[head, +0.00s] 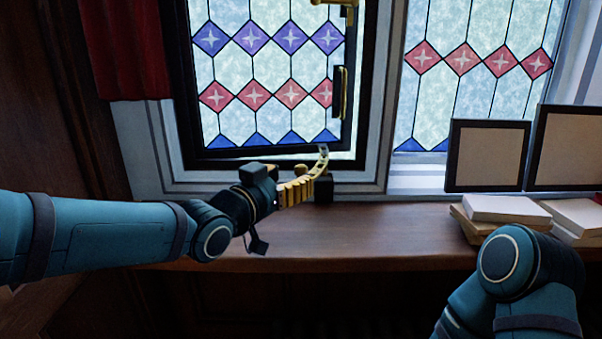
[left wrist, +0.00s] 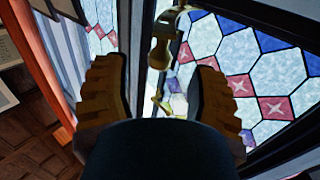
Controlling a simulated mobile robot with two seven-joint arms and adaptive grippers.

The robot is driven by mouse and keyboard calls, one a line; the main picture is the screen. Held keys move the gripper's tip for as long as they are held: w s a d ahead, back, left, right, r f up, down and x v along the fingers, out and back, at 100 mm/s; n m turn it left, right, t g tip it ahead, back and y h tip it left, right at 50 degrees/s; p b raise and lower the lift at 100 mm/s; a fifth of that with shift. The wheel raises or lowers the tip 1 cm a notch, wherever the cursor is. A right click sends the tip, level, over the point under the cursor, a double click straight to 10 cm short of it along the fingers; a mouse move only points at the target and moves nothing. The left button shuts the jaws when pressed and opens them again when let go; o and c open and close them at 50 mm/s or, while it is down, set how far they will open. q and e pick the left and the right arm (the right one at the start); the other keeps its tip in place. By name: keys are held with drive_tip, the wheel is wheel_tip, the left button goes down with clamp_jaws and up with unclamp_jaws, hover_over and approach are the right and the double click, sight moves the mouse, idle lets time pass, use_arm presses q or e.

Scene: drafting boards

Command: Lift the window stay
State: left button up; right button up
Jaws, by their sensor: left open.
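The window stay (head: 323,160) is a curved brass bar at the bottom edge of the leaded window (head: 270,75), above the sill. My left gripper (head: 308,184), with ribbed yellow fingers, is at its lower end, coming from the left. In the left wrist view the left gripper (left wrist: 160,68) is open, a finger on each side. A brass piece with a rounded end shows in the gap between them, probably the stay (left wrist: 161,50); I cannot tell whether a finger touches it. My right arm's bent joint shows at the lower right; its gripper is out of the picture.
A small black block (head: 323,189) stands on the wooden sill (head: 390,225) right beside the left fingers. A brass window handle (head: 342,93) is higher up. The middle of the sill is clear.

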sight(297, 172)
use_arm(q)
drive_tip(key=shift+x, duration=2.2)
clamp_jaws()
drive_tip(key=shift+r, duration=0.1)
